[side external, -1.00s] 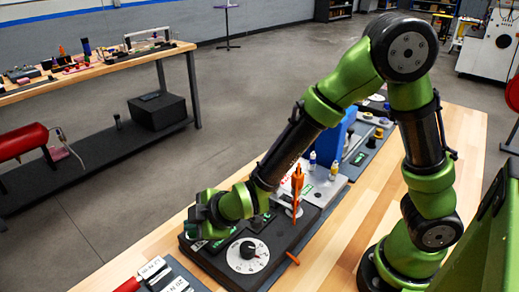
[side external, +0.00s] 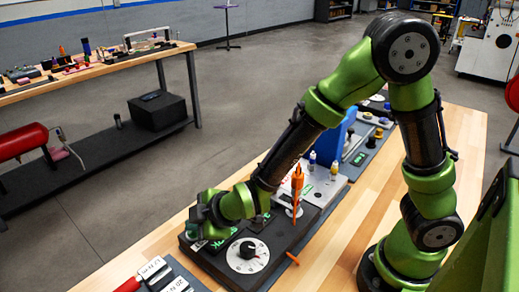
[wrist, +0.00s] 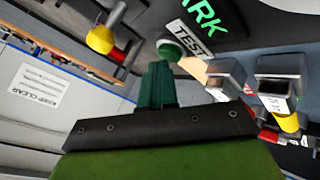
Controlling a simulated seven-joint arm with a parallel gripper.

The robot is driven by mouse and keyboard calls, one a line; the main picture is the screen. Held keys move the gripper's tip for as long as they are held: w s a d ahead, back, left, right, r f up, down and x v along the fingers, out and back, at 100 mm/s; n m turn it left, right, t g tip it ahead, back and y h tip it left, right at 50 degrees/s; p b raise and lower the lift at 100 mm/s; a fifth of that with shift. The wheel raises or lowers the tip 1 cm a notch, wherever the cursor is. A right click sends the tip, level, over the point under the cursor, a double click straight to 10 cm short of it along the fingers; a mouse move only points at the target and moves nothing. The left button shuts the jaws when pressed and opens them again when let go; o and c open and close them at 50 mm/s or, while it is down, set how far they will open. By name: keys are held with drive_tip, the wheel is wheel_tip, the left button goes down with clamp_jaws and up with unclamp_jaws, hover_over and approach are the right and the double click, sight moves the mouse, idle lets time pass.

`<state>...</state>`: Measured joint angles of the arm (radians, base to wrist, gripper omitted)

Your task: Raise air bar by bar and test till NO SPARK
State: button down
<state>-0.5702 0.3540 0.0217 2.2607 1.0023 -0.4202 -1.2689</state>
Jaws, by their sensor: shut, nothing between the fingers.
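My gripper (wrist: 158,68) is shut and empty, its dark green fingers together. The fingertips are close to a round green button (wrist: 170,49) beside a TEST label (wrist: 190,38) in the wrist view; I cannot tell if they touch it. Above the label, a green-lit display (wrist: 205,15) shows only the letters "ARK"; the rest is cut off. In the side view my gripper (side external: 198,220) is over the far left end of the black panel (side external: 285,256). A white dial with a black knob (side external: 248,250) is on this panel, to the right of the gripper.
An orange upright tool (side external: 297,185) stands behind the dial. White labelled pieces (side external: 152,268) lie on a grey tray at the front left. The wrist view shows metal brackets (wrist: 278,68) and a yellow-and-red part (wrist: 103,38). The bench's right side is bare wood.

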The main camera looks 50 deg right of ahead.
sight(196, 235)
drive_tip(key=shift+r, duration=3.1)
drive_tip(key=shift+s+a+f+m, duration=0.1)
drive_tip(key=shift+a+m, duration=0.15)
drive_tip(key=shift+m, duration=0.25)
drive_tip(key=s+r+m+g+y, duration=0.3)
drive_tip(key=s+r+m+y, duration=0.2)
drive_tip(key=s+m, duration=0.25)
drive_tip(key=s+d+r+m+h, duration=0.2)
drive_tip(key=s+d+r+m, duration=0.1)
drive_tip(key=d, duration=0.5)
drive_tip(key=s+d+r+m+t+h, duration=0.1)
drive_tip(key=s+d+r+m+h, duration=0.1)
drive_tip(key=s+d, duration=0.4)
drive_tip(key=d+r+m, duration=0.1)
drive_tip(key=d+m, duration=0.1)
drive_tip(key=d, duration=0.1)
drive_tip(key=shift+d+h, duration=0.3)
drive_tip(key=shift+h, duration=0.1)
